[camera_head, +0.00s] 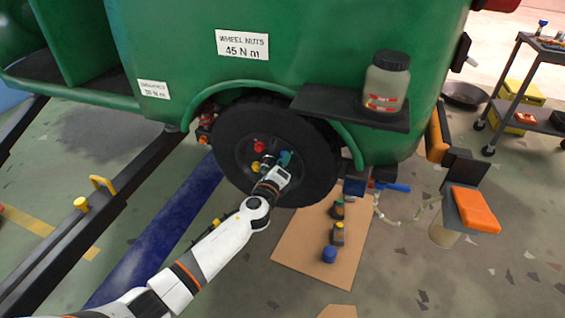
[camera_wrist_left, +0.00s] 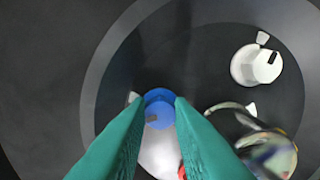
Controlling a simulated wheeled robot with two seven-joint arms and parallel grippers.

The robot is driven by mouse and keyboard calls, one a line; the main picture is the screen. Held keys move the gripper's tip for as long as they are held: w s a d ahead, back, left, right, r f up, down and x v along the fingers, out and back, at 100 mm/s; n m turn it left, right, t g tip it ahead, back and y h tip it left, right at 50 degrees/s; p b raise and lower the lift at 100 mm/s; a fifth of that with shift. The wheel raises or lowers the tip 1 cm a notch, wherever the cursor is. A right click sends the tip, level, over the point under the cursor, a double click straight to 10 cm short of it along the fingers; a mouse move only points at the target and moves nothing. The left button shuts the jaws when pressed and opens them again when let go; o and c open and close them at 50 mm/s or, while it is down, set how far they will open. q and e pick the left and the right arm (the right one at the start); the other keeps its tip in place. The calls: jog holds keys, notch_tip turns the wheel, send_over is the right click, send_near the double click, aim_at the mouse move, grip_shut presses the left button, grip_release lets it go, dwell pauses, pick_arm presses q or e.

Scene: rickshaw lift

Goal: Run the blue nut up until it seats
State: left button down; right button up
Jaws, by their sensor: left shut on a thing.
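The blue nut (camera_wrist_left: 158,100) shows in the left wrist view, at the wheel, between the tips of my left gripper's teal fingers (camera_wrist_left: 158,112). The fingers are shut on it. In the head view my left gripper (camera_head: 284,160) reaches into the middle of the black wheel (camera_head: 310,180) under the green body. A red nut (camera_head: 259,146) and a yellow nut (camera_head: 256,167) show beside it on the hub. The blue nut is mostly hidden by the gripper in the head view. Whether it touches the hub face cannot be told. My right gripper is not in view.
A cardboard sheet (camera_head: 300,245) on the floor carries several small items, one a blue cap (camera_head: 329,254). A bottle (camera_head: 386,82) stands on the dark shelf (camera_head: 345,108) above the wheel. A trolley (camera_head: 540,80) stands at the far right.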

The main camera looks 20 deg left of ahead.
pick_arm(q)
jog(key=shift+f, duration=0.15)
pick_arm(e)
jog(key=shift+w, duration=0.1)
pick_arm(q)
jog(key=c, duration=1.6)
grip_release()
jog(key=shift+o, duration=0.2)
jog(key=shift+s+a, duration=0.1)
jog(key=shift+s, duration=0.05)
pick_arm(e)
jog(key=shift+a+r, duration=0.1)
pick_arm(q)
jog(key=shift+s, duration=0.1)
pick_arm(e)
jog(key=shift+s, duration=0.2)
